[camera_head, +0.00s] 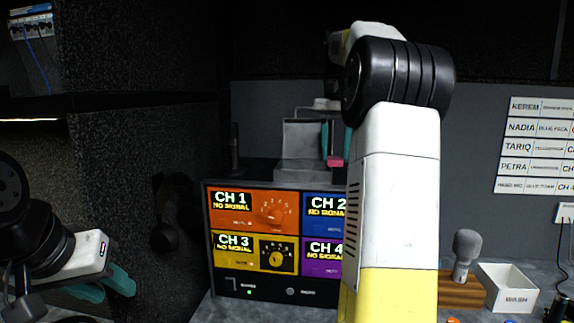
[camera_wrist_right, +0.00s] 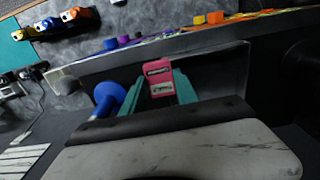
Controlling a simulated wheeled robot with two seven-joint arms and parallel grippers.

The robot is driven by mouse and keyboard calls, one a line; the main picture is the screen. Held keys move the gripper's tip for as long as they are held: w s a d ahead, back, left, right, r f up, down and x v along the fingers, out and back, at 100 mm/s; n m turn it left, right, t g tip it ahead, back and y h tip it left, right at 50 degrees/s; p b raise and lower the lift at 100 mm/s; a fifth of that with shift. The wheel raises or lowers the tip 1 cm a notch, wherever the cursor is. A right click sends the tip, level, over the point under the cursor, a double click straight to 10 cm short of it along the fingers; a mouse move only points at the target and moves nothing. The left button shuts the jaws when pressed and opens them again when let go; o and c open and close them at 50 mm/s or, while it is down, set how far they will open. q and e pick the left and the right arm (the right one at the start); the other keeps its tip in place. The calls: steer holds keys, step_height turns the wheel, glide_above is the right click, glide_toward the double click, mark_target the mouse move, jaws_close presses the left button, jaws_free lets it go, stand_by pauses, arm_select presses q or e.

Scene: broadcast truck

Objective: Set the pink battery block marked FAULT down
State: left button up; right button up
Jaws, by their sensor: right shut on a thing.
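The pink battery block (camera_head: 335,162) shows as a small pink piece behind my right arm in the head view. In the right wrist view the pink block (camera_wrist_right: 157,72) has a pale label, too small to read, and sits between two teal fingers. My right gripper (camera_wrist_right: 160,92) is shut on it. In the head view my right gripper (camera_head: 335,140) is partly hidden by my own arm, above the channel unit and beside a grey metal holder (camera_head: 303,140). I cannot tell whether the block touches anything below. My left gripper (camera_head: 108,285) is open and empty at lower left.
The channel unit (camera_head: 262,290) has orange, blue, yellow and purple panels. In the wrist view, a blue round-ended object (camera_wrist_right: 108,98) is close left of the fingers; coloured blocks (camera_wrist_right: 75,15) lie upper left.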

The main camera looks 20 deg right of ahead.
steer(key=w+a, duration=0.1)
steer(key=w, duration=0.1)
steer(key=w+a, duration=0.3)
steer(key=w, duration=0.1)
steer(key=shift+w+a+f, duration=0.25)
steer(key=shift+a+f, duration=0.15)
steer(key=shift+w+a+f, duration=0.2)
steer(key=shift+w+a, duration=0.15)
steer(key=shift+w, duration=0.05)
steer(key=shift+f, duration=1.6)
steer(key=o, duration=1.1)
steer(key=shift+f, duration=0.1)
step_height(320, 180, up, 8)
steer(key=shift+f, duration=0.15)
